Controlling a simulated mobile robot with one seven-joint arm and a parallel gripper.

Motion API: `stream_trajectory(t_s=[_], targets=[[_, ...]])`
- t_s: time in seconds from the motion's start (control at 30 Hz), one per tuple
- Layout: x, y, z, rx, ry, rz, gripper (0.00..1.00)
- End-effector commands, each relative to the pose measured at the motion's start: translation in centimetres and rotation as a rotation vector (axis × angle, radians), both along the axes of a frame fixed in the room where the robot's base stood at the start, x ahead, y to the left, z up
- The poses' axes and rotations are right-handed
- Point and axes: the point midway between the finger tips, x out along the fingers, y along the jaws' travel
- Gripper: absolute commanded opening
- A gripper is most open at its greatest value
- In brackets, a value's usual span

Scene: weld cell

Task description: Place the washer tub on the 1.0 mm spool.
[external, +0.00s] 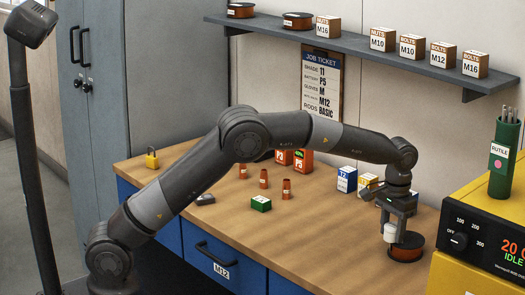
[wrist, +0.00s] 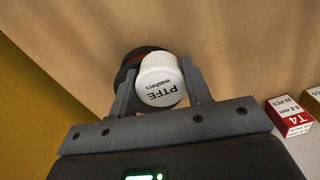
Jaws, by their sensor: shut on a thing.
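The washer tub (external: 391,234) is white and reads "PTFE washers" in the wrist view (wrist: 160,82). My gripper (external: 397,218) is shut on it, one finger on each side in the wrist view (wrist: 158,98). A dark-rimmed spool with copper-coloured winding (external: 407,254) lies flat on the bench under and beside the tub. Part of it shows behind the tub in the wrist view (wrist: 127,68). I cannot tell whether the tub touches the spool, and no size label on the spool is readable. Two more spools stand on the shelf, a left one (external: 240,11) and a right one (external: 297,21).
The yellow welder (external: 480,235) with the green rod holder (external: 503,158) stands close right of my gripper. Small boxes, blue-and-white (external: 347,179) and others, sit left of it. A red T4 box (wrist: 290,117) shows in the wrist view. The front bench (external: 310,235) is clear.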

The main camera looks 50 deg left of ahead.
Motion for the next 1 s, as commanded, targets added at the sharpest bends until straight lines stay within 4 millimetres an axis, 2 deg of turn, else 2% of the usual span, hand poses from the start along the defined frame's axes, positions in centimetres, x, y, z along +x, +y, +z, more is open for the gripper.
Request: stream_trajectory(t_s=[0.03, 0.3, 0.57, 0.67, 0.77, 1.0], targets=[[0.0, 0.0, -0.1, 0.000, 0.001, 0.000, 0.46], [0.0, 0.0, -0.1, 0.000, 0.000, 0.000, 0.66], [0.0, 0.0, 0.2, 0.000, -0.001, 0.000, 0.66], [0.1, 0.0, 1.1, -0.001, -0.003, 0.000, 0.66], [0.1, 0.0, 2.9, -0.002, -0.004, 0.000, 0.66], [0.1, -0.1, 8.1, -0.001, -0.003, 0.001, 0.66]])
